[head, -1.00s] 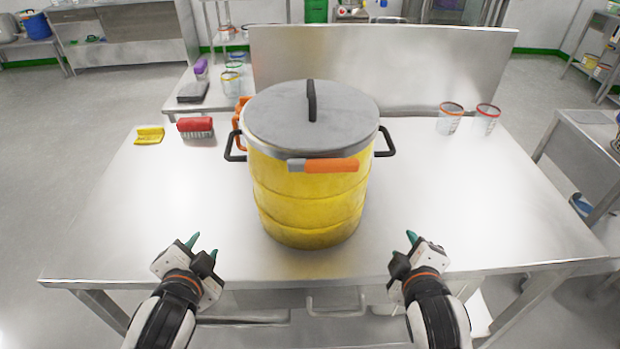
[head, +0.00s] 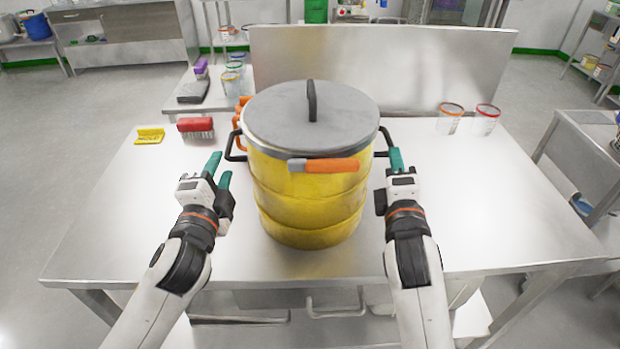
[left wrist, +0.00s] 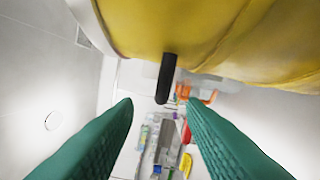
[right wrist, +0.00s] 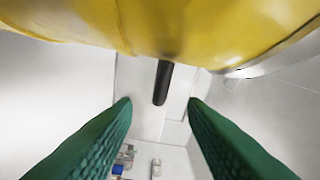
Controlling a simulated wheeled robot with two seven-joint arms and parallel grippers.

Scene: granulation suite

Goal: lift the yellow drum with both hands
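The yellow drum (head: 312,190) stands upright on the steel table, with a grey lid (head: 290,115) and a black side handle on each side. My left gripper (head: 219,170) is open and empty, in front of the drum's left handle (head: 232,148). In the left wrist view that handle (left wrist: 166,78) shows ahead, between and beyond the green fingertips. My right gripper (head: 393,160) is close to the right handle (head: 386,140), partly covering it in the head view. In the right wrist view the fingers are open and the handle (right wrist: 162,84) lies ahead between them.
A red brush (head: 195,127) and a yellow brush (head: 149,135) lie on the table (head: 480,210) to the left. Two clear beakers (head: 450,118) (head: 486,120) stand at the back right. An orange-handled clamp (head: 325,165) crosses the drum's front rim.

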